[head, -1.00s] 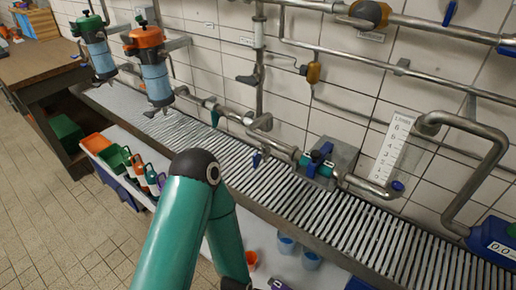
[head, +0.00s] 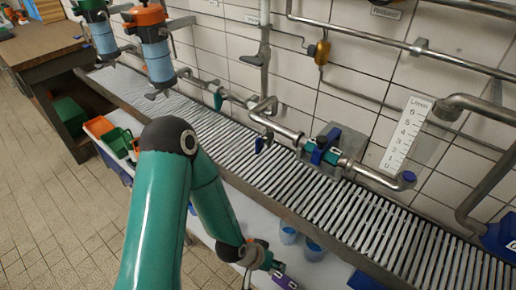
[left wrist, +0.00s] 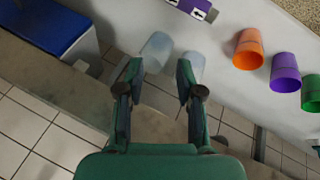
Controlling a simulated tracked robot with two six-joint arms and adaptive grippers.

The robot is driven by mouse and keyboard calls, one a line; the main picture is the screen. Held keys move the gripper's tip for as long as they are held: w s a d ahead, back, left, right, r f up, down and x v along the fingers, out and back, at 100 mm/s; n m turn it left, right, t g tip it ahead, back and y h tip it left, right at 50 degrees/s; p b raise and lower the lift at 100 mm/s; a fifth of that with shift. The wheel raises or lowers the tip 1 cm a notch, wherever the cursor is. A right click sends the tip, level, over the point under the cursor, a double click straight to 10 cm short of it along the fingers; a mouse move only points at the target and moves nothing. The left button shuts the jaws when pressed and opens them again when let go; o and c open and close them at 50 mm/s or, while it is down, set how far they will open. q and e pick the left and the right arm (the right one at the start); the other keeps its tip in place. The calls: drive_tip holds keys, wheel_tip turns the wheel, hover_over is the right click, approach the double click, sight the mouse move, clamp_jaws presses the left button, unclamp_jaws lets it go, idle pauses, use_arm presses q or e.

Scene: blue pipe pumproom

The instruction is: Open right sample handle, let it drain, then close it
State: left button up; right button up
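In the head view a pipe runs along the wall above a slatted drain grate (head: 350,215). It carries a blue lever on a teal valve (head: 323,146), a small blue handle (head: 263,143) to its left and a teal handle (head: 218,100) further left. I cannot tell which one is the right sample handle. My left gripper (head: 276,268) is low in front of the grate, apart from all handles. In the left wrist view its two fingers (left wrist: 160,85) are spread with nothing gripped; pale blue cups (left wrist: 156,50) show beyond them. My right gripper is not in view.
Orange (left wrist: 248,50), purple (left wrist: 285,72) and green (left wrist: 311,93) cups stand on a white shelf (left wrist: 225,85) under the grate. A blue box (left wrist: 45,28) is nearby. Two canisters (head: 155,50) hang at the left. A level gauge (head: 405,138) is on the wall.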

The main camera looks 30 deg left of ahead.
use_arm(q)
drive_tip(key=w+a+r+t+y+b, duration=0.1)
drive_tip(key=w+a+r+t+b, duration=0.5)
drive_tip(key=a, duration=0.4)
drive_tip(key=m+t+y+b, duration=0.1)
drive_tip(key=m+t+b, duration=0.3)
drive_tip(key=t+b, duration=0.3)
approach(256, 143)
drive_tip(key=w, duration=0.7)
drive_tip(key=w+d, duration=0.1)
drive_tip(key=w, duration=0.3)
drive_tip(key=shift+f, duration=0.1)
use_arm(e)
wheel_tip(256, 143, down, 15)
use_arm(q)
clamp_jaws()
